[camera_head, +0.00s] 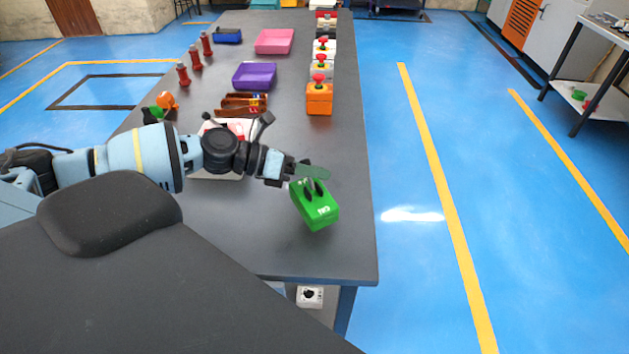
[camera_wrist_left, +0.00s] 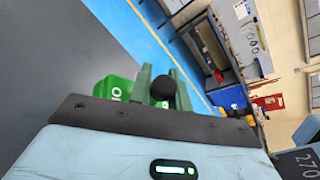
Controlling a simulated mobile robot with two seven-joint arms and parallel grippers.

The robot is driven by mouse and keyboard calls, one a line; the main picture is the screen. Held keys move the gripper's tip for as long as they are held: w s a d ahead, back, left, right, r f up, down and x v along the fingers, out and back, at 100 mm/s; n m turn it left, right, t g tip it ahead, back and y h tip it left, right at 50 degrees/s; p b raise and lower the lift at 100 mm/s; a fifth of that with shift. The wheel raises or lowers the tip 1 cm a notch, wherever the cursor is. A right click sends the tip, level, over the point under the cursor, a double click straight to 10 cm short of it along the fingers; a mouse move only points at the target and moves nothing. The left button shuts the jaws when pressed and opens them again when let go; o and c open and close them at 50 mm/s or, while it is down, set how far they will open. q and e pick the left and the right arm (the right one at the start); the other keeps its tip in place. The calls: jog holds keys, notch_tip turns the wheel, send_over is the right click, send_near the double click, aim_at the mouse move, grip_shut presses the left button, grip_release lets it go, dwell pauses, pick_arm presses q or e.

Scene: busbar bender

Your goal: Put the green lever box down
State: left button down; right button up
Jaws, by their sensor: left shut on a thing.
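The green lever box (camera_head: 318,209) is near the right edge of the dark table (camera_head: 290,258), at its near end. It looks tilted, and I cannot tell whether it touches the table top. My left gripper (camera_head: 312,182) reaches in from the left and is shut on the black lever at the top of the box. In the left wrist view the green fingers (camera_wrist_left: 165,85) stand on either side of the round black knob (camera_wrist_left: 163,89), with part of the green lever box (camera_wrist_left: 112,88) behind them. My right gripper is not in view.
An orange button box (camera_head: 319,101) and other button boxes line the table's right edge. A purple tray (camera_head: 254,78), a pink tray (camera_head: 274,42) and red posts (camera_head: 183,76) stand farther back. The table top around the green box is clear.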

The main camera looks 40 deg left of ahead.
aim_at(294, 188)
pick_arm(q)
notch_tip(294, 188, down, 3)
jog(key=shift+f, duration=0.1)
jog(key=c, duration=1.3)
grip_release()
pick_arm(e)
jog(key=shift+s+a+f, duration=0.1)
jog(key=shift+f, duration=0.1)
pick_arm(q)
jog(key=shift+s+a, duration=0.25)
jog(key=shift+a, duration=0.05)
jog(key=v, duration=0.3)
jog(key=shift+s+a+r, duration=0.2)
jog(key=shift+s+r, duration=0.05)
jog(key=p+v, duration=0.3)
jog(key=v, duration=0.4)
jog(key=shift+r, duration=0.15)
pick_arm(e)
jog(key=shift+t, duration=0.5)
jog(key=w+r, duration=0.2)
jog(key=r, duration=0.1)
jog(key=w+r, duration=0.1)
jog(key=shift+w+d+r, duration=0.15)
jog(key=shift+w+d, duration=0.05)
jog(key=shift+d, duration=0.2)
pick_arm(q)
jog(key=shift+s+a, duration=0.1)
jog(key=shift+a, duration=0.05)
